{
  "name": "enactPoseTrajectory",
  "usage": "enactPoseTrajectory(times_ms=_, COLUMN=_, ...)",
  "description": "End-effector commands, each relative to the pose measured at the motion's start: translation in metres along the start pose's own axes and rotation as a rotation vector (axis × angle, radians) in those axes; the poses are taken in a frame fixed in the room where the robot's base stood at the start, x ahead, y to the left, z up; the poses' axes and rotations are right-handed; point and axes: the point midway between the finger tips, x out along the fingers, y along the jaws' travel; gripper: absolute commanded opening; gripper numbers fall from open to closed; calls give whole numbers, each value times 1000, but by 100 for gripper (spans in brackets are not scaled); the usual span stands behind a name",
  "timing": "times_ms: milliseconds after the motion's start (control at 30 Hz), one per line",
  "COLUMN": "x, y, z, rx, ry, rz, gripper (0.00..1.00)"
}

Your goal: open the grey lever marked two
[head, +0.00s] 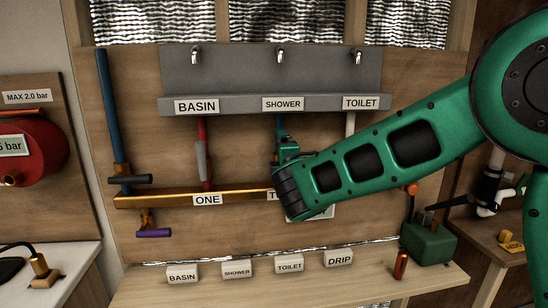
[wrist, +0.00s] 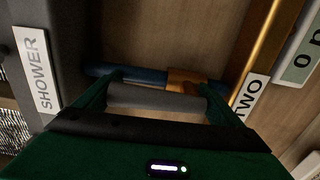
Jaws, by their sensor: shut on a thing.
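The grey lever (wrist: 155,98) is in the wrist view, on a brass valve (wrist: 187,80) in a blue pipe (wrist: 125,73). The lever lies roughly along the pipe. A TWO label (wrist: 250,95) is on the brass bar beside it. My gripper (wrist: 158,96) is shut on the lever, with one finger near each end of it. In the head view my gripper (head: 282,152) is at the pipe below the SHOWER label (head: 283,104). My arm hides the lever there and covers most of the TWO label.
Another grey lever (head: 201,158) is on the red pipe above the ONE label (head: 207,199). A blue pipe (head: 110,100) with a dark lever (head: 130,179) stands at left. A grey shelf (head: 235,103) is above. White tags and a green box (head: 428,241) are on the bench below.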

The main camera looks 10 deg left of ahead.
Motion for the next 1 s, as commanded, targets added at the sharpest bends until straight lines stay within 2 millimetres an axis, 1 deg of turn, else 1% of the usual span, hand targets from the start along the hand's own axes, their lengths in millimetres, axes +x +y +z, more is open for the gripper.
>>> enactPoseTrajectory(times_ms=33, x=-3, y=-6, z=-6, rx=-4, ry=11, rz=-11, gripper=41)
enactPoseTrajectory(times_ms=233, x=-3, y=-7, z=-5, rx=-3, ry=10, rz=-13, gripper=41)
enactPoseTrajectory(times_ms=267, x=-3, y=-7, z=-5, rx=-3, ry=10, rz=-13, gripper=92)
enactPoseTrajectory(times_ms=300, x=-3, y=-7, z=-5, rx=-3, ry=10, rz=-13, gripper=100)
enactPoseTrajectory(times_ms=533, x=-2, y=-4, z=0, rx=-1, ry=3, rz=-7, gripper=100)
enactPoseTrajectory(times_ms=667, x=-8, y=-2, z=0, rx=0, ry=3, rz=-5, gripper=100)
enactPoseTrajectory(times_ms=767, x=-22, y=-3, z=0, rx=-2, ry=4, rz=-6, gripper=100)
enactPoseTrajectory(times_ms=1000, x=-68, y=-4, z=-1, rx=-2, ry=7, rz=-8, gripper=100)
